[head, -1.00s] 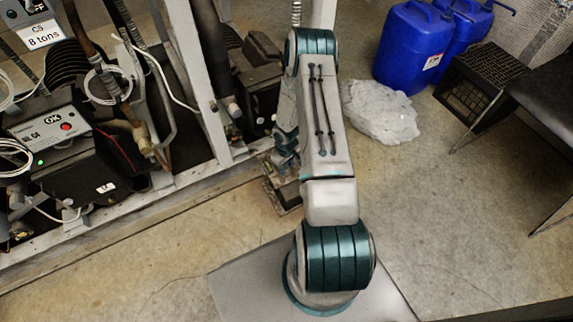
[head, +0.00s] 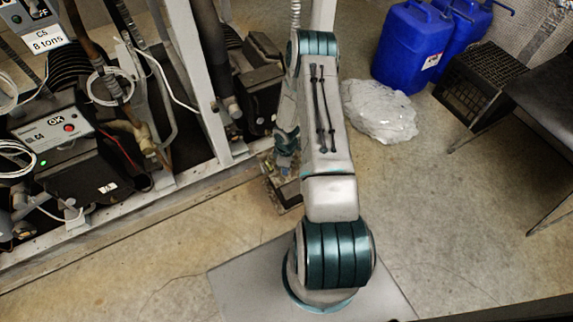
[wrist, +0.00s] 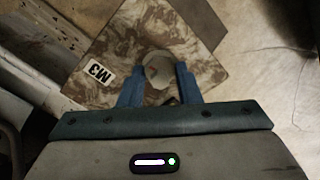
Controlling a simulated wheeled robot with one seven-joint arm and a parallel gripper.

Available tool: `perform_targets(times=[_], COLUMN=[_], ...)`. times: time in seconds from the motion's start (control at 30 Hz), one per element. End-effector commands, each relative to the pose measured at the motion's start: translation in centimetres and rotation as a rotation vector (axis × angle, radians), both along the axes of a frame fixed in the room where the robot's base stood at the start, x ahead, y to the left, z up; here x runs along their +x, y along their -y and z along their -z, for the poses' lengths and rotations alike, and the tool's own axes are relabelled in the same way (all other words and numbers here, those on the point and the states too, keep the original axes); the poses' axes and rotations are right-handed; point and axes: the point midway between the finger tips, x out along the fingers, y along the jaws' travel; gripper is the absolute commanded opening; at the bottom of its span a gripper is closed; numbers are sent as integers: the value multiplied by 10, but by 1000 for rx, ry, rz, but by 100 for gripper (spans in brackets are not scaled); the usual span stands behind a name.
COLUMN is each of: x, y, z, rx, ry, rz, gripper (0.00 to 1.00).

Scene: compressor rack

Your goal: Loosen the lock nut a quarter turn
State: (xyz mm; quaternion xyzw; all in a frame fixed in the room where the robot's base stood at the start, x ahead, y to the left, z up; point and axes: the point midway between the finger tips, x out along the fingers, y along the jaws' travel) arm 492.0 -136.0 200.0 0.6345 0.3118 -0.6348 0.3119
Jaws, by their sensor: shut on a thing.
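In the wrist view, a pale roundish piece, which I take for the lock nut (wrist: 157,66), stands near the middle of a mottled brown-and-white plate (wrist: 190,45). My gripper (wrist: 160,77) has one blue finger on each side of it and is shut on it. The nut's edges and its flats are too blurred to read, so its turn angle cannot be told. A white label reading M3 (wrist: 98,72) sits on the plate left of the nut. In the head view the plate (head: 287,192) is partly hidden behind my arm, and the nut does not show.
The compressor rack (head: 150,195) with hoses and units stands at the left, close to the plate. The floor between is open.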

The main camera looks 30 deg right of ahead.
Motion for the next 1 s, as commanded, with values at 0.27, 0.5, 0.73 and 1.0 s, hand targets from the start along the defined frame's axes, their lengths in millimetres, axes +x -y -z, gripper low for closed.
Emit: perform_targets(times=[0.27,0.5,0.73,1.0], x=[2,2,1,1], y=[-1,-1,0,1], z=[0,0,0,-24], rx=[1,1,1,0], ry=[3,3,2,4], rz=[-10,-9,-7,-6], gripper=[8,50,52,52])
